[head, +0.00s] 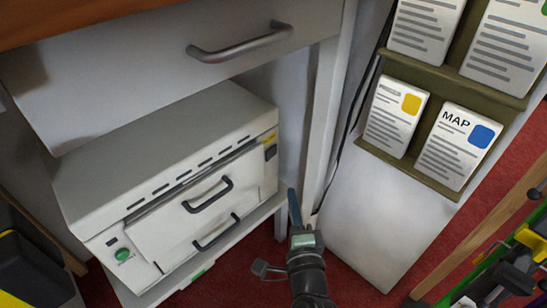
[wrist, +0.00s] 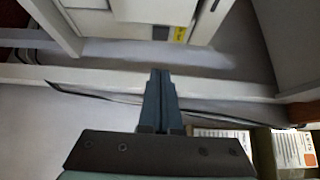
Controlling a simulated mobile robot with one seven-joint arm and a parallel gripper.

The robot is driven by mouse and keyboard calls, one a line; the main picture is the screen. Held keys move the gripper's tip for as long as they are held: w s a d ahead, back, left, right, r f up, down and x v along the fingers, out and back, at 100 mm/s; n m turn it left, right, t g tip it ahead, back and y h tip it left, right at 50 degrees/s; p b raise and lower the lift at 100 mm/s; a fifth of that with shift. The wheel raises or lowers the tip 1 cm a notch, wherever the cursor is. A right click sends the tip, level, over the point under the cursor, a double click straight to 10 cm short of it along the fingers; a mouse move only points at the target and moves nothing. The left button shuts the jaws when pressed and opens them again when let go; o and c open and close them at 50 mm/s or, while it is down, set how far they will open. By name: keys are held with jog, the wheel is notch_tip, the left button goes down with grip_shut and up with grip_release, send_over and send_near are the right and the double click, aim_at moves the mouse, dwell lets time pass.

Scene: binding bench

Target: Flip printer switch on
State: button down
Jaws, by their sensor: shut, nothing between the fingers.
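The printer (head: 165,170) is a white box with two dark handles on its front, standing on a shelf under a drawer. A small dark switch (head: 270,152) is near the right end of its front, below a yellow label (head: 268,138). A round green button (head: 122,254) is at the lower left of the front. In the wrist view, the dark switch (wrist: 160,33) shows beside the yellow label (wrist: 180,34), beyond the fingertips. My gripper (head: 294,194) is shut and empty, to the right of the printer, apart from it. Its closed fingers (wrist: 160,74) point towards the printer front.
A white post (head: 325,110) stands just right of the printer, with a dark cable beside it. A rack (head: 445,80) with printed cards, one marked MAP, is at the right. The drawer handle (head: 240,44) sticks out above. Red floor (head: 255,255) shows in front.

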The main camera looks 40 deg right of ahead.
aim_at(271, 154)
jog(key=x, duration=0.3)
jog(key=a+b+x, duration=0.1)
jog(key=x, duration=0.2)
jog(key=w+b+x, duration=0.1)
jog(key=x, duration=0.3)
jog(key=shift+w+a, duration=0.2)
jog(key=shift+a, duration=0.1)
jog(key=shift+w+a, duration=0.1)
jog(key=shift+w, duration=0.4)
jog(key=shift+w+f, duration=0.1)
